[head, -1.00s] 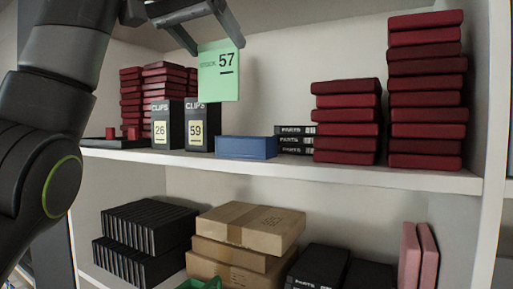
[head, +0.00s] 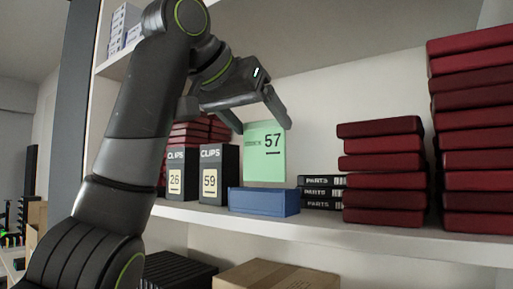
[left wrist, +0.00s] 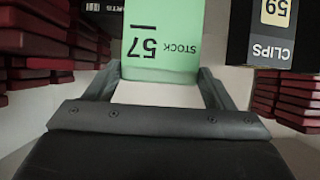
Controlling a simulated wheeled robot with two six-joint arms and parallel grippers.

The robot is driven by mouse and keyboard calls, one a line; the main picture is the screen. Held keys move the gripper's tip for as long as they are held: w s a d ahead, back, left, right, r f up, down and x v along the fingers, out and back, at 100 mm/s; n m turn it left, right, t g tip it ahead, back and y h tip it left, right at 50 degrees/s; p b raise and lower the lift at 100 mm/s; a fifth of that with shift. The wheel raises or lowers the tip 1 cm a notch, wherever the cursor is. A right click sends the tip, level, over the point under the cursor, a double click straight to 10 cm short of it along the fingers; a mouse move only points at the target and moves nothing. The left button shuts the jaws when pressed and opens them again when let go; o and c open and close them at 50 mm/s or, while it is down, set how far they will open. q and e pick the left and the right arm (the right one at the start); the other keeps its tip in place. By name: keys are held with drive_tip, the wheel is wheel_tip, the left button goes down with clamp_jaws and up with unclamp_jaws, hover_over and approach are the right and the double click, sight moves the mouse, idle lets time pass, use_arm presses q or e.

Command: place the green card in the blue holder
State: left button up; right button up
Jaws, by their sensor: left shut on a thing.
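The green card (head: 265,153), printed STOCK 57, hangs upright from my left gripper (head: 264,127), which is shut on its upper part. The blue holder (head: 264,202) is a low block at the front of the middle shelf. In the head view the card is right above the holder, its lower edge a little above the holder's top with a thin gap. How they line up in depth is hard to tell. In the left wrist view the card (left wrist: 162,35) appears upside down between the fingers; the holder is not clearly seen there. My right gripper is not in view.
Two black CLIPS boxes, 26 (head: 175,172) and 59 (head: 217,175), stand just left of the holder. Black PARTS boxes (head: 320,192) and stacks of dark red boxes (head: 382,175) stand to its right. The shelf's front edge (head: 330,232) runs below. Cartons (head: 275,275) lie underneath.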

sight(263, 153)
use_arm(q)
drive_tip(key=shift+f, duration=0.35)
drive_tip(key=shift+s+f, duration=0.2)
drive_tip(key=shift+f, duration=0.75)
drive_tip(key=shift+w+f, duration=0.15)
drive_tip(key=shift+f, duration=0.6)
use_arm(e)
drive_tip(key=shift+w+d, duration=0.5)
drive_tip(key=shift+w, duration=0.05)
use_arm(q)
drive_tip(key=shift+f, duration=0.15)
drive_tip(key=o, duration=1)
drive_tip(key=shift+c, duration=0.2)
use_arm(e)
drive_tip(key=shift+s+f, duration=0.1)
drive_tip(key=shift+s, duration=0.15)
